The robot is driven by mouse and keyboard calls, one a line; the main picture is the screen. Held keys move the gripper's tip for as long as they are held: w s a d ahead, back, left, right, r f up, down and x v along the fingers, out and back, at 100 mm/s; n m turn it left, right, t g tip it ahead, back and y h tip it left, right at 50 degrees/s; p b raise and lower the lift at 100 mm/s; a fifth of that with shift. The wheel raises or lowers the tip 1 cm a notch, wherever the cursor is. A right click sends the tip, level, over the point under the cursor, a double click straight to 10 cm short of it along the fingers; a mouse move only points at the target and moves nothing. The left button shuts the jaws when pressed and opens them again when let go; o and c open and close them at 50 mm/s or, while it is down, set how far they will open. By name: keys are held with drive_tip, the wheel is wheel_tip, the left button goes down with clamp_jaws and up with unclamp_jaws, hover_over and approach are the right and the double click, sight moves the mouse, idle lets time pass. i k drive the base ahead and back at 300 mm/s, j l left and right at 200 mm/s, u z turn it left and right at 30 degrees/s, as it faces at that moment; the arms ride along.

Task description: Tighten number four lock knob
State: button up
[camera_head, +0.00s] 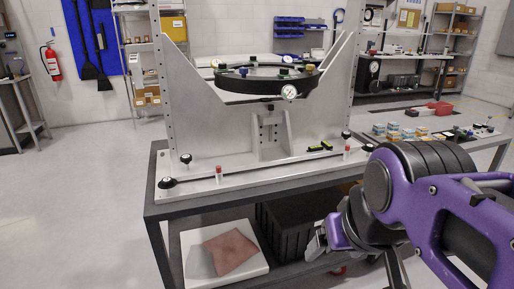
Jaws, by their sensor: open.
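The mirror fixture's grey metal frame (195,95) stands on the table, with a dark ring (255,84) held level between its side plates. Black knobs stand on the base plate at the left (186,158), front left (168,182), right (346,134) and front right (369,148). No number is readable, so I cannot tell which is number four. My gripper (316,241) is open, low in front of the table, apart from every knob.
A round dial gauge (289,91) hangs at the ring's front. Red-topped posts (219,172) stand along the plate's front. A white tray with a reddish cloth (228,250) and a black crate (290,228) lie below. A side table (440,125) at right holds small boxes. Floor at left is clear.

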sight(368, 148)
drive_tip(key=z, duration=0.75)
drive_tip(key=i+l, duration=0.6)
drive_tip(key=i, duration=0.2)
